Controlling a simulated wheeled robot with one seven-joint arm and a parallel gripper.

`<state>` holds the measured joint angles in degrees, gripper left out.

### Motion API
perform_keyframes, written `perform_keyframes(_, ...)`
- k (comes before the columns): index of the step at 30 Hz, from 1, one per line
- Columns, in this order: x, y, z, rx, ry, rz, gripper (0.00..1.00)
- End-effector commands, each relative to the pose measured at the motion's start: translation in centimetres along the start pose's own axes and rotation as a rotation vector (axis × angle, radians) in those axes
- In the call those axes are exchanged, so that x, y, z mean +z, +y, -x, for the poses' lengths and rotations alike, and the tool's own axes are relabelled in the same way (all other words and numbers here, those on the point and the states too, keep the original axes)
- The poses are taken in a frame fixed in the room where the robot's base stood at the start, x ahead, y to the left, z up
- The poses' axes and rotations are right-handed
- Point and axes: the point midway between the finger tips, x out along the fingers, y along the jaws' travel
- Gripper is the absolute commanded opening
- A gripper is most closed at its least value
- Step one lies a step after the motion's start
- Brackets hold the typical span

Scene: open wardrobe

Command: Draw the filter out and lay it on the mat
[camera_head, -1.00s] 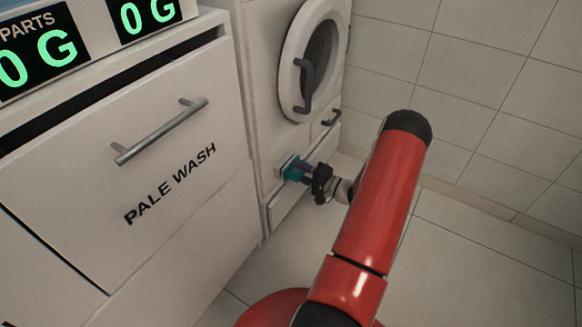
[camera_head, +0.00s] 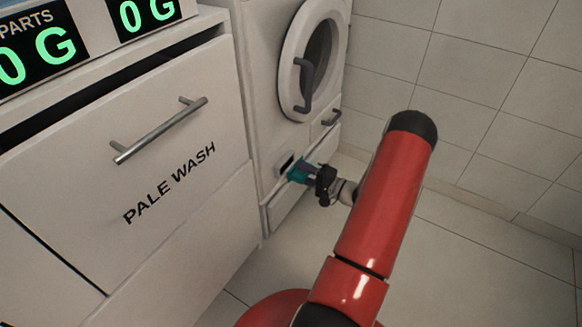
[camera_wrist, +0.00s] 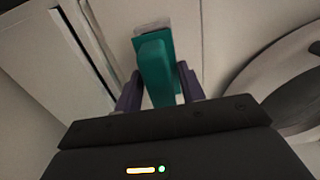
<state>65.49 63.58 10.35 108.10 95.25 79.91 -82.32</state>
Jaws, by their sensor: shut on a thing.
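The teal filter (camera_head: 298,174) is at the low front of the white washing machine (camera_head: 270,110). It sits just in front of a dark square opening (camera_head: 285,161) in the machine's face. My gripper (camera_head: 313,173) is shut on the filter from the right. In the wrist view the filter (camera_wrist: 154,72) stands between the two purple fingers of my gripper (camera_wrist: 158,92). Whether the filter's far end is fully clear of the opening is hidden. I see no mat in these views.
A round door (camera_head: 310,60) with a dark handle is above the filter. A white drawer front marked PALE WASH (camera_head: 130,150) is at the left, with a metal bar handle (camera_head: 160,132) jutting out. Tiled floor (camera_head: 470,250) is clear at the right.

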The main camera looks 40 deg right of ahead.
Motion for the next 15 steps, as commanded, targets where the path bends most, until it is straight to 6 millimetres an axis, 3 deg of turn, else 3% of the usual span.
perform_keyframes(15, 0.0, 0.0, 2.6, 0.000, 0.001, 0.000, 0.12)
